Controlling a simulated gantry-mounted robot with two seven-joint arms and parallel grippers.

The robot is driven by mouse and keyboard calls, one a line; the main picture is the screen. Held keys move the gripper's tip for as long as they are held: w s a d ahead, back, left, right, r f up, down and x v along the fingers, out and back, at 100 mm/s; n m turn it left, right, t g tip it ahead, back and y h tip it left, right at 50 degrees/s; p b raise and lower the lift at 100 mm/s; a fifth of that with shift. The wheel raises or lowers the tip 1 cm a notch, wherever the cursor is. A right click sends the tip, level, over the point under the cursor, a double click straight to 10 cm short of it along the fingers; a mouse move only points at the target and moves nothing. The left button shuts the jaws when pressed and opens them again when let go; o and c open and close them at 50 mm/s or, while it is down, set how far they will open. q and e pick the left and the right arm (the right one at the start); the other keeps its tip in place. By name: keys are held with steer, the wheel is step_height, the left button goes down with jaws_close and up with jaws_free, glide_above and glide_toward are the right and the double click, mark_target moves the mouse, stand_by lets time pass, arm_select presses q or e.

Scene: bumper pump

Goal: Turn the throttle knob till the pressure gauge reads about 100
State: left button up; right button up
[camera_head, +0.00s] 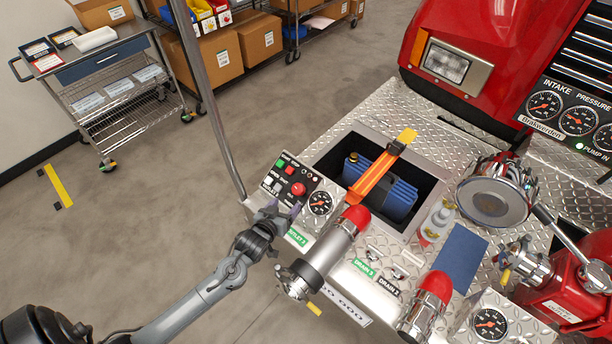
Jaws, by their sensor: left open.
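A small control panel (305,183) on the bumper's left end carries buttons and a round red knob (298,189); I cannot read a throttle label on it. A round gauge (320,203) sits just right of the red knob; its reading is too small to tell. A larger gauge (578,121) under the word PRESSURE is on the black panel at the right. My left gripper (285,209) is open and empty at the panel's front edge, a little below and left of the red knob, apparently not touching it. My right gripper is not in view.
A capped nozzle (325,249) lies close right of my left gripper, and another (425,306) is farther right. A bumper well (440,188) holds a blue item (395,190) under an orange strap. A thin pole (213,95) rises behind the panel.

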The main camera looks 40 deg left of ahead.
mark_target(297, 190)
arm_select(q)
steer(key=x, duration=0.3)
steer(key=b+x, duration=0.1)
steer(key=x, duration=0.3)
steer(key=r+x, duration=0.1)
steer(key=x, duration=0.3)
steer(key=shift+w+a, duration=0.1)
steer(key=shift+w, duration=0.1)
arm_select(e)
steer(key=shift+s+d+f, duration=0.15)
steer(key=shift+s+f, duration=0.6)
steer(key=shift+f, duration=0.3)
arm_select(q)
steer(key=c, duration=1)
steer(key=shift+o, duration=0.2)
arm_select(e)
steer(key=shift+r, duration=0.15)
